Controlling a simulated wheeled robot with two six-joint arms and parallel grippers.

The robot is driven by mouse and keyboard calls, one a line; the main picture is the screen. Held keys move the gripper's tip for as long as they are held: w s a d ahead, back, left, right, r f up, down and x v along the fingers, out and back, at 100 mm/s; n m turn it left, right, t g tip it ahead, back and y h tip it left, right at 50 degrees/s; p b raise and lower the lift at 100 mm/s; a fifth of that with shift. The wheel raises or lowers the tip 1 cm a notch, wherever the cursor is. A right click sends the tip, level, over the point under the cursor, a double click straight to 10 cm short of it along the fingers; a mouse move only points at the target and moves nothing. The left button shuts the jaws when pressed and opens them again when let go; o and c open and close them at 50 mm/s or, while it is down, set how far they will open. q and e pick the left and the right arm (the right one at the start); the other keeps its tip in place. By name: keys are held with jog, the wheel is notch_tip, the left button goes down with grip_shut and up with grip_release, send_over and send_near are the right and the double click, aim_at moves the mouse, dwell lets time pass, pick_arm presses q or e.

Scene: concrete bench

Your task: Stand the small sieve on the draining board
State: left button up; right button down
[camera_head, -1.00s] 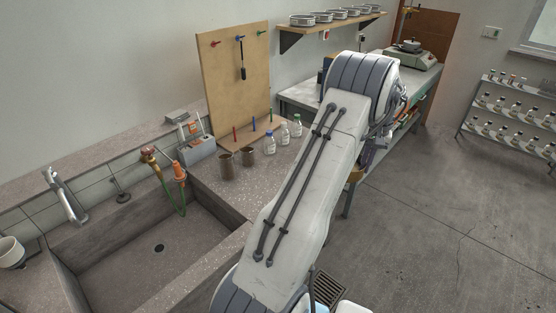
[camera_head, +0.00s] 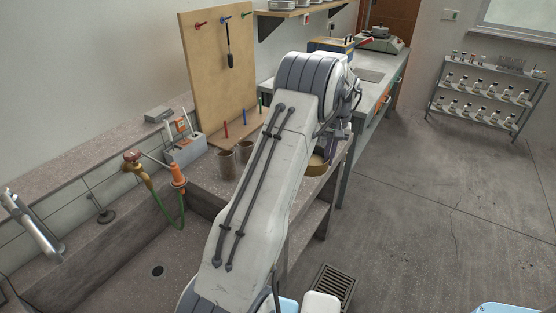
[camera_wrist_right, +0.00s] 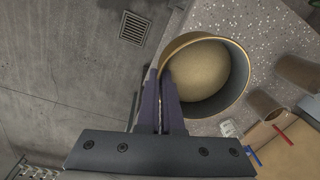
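The small sieve, a round brass-coloured ring with a pale bottom, shows in the right wrist view (camera_wrist_right: 207,75) and partly in the head view (camera_head: 317,167). My right gripper (camera_wrist_right: 163,85) is shut on its rim, with the fingers at the left side of the ring. The sieve is in the air near the bench edge. The upright wooden board (camera_head: 217,75) with coloured pegs, apparently the draining board, stands at the back of the bench, left of my right arm. Its corner shows in the wrist view (camera_wrist_right: 290,150). My left gripper is out of view.
Two brown cups (camera_head: 226,164) stand in front of the board. A white-capped bottle (camera_wrist_right: 229,128) is near them. A caddy (camera_head: 185,148) and taps with a green hose (camera_head: 180,212) are by the sink. Side bench (camera_head: 375,85) lies behind; a floor drain (camera_head: 334,284) lies below.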

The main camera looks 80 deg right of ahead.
jog(key=shift+w+f, duration=0.2)
jog(key=shift+f, duration=0.2)
jog(key=w+f, duration=0.2)
jog(key=w, duration=0.1)
jog(key=w+d+f+p, duration=0.1)
jog(key=w+f, duration=0.1)
jog(key=w, duration=0.2)
jog(key=w+f+p, duration=0.1)
jog(key=w+f, duration=0.1)
jog(key=w, duration=0.2)
jog(key=shift+w+d+f, duration=0.15)
jog(key=shift+d+f, duration=0.15)
jog(key=shift+f, duration=0.05)
jog(key=shift+w+f, duration=0.1)
jog(key=shift+f, duration=0.05)
notch_tip(320, 180, down, 3)
jog(key=shift+f+p, duration=0.1)
jog(key=shift+p, duration=0.3)
jog(key=shift+f, duration=0.3)
